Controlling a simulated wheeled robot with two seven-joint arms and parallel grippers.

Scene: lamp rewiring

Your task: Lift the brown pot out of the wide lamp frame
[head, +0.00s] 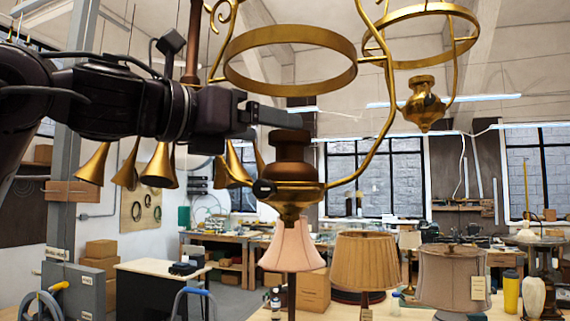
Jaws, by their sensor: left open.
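The brown pot (291,150) has a dark brown neck and top and sits upright in the wide lamp frame, below its ring. The wide lamp frame (290,88) hangs with a large brass ring and curved brass arms; one arm runs down on the right to the pot. My left gripper (276,124) reaches in from the left, below the ring. Its visible grey finger lies just above and across the top of the pot's neck, and the gripper is open. I cannot tell whether it touches the pot. The other finger is mostly hidden. My right gripper is not in view.
A second brass frame (455,62) with a gold pot (423,105) hangs at the right. Brass horns (158,166) hang at the left behind my arm. Below stand a pink lampshade (292,246), a pleated tan shade (366,262) and a grey-brown shade (451,278).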

